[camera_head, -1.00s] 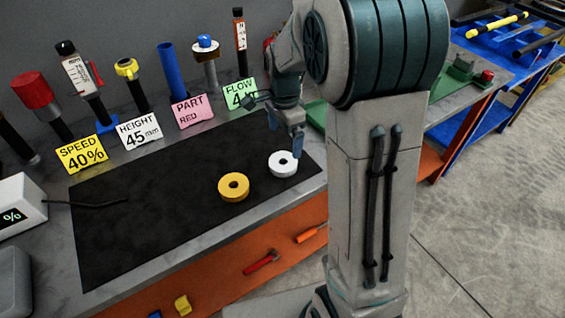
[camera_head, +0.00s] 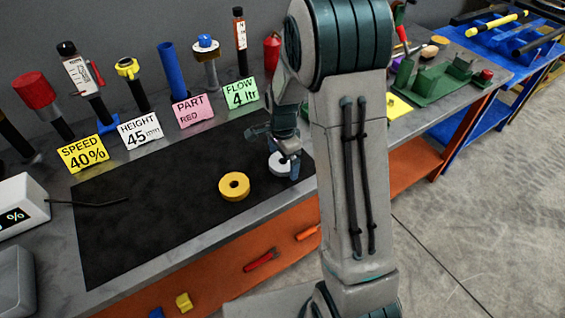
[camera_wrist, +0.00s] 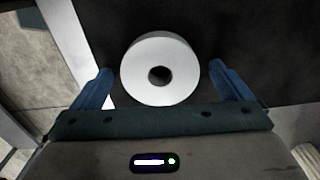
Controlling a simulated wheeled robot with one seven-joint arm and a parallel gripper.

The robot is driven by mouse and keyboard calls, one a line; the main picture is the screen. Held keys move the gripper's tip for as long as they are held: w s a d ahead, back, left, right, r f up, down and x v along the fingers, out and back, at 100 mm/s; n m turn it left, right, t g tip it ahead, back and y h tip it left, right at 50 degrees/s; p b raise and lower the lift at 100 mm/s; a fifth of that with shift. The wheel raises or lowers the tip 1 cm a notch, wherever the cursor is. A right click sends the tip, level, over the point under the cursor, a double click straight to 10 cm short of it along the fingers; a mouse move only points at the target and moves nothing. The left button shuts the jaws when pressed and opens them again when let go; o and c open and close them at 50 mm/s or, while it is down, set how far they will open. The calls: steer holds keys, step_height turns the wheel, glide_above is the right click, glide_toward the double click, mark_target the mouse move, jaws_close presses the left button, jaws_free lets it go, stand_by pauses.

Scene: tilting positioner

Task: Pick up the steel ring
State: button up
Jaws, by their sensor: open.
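The steel ring (camera_head: 280,166) is a pale, thick disc with a central hole, lying on the black mat (camera_head: 130,235). My gripper (camera_head: 276,152) is over it in the head view and hides part of it. In the wrist view the ring (camera_wrist: 160,50) lies between the two blue fingers of my gripper (camera_wrist: 162,88), with a gap on each side. My gripper is open and empty. From these views I cannot tell how high the fingertips are above the mat.
A yellow ring (camera_head: 234,186) lies on the mat to the left of the steel ring. Label cards, such as the green FLOW card (camera_head: 241,93), and upright tools like the blue tube (camera_head: 172,72) line the back. A green fixture (camera_head: 440,82) stands at the right.

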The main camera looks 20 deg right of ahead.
steer(key=c, duration=1.3)
steer(key=shift+c, duration=1.4)
steer(key=shift+r, duration=0.2)
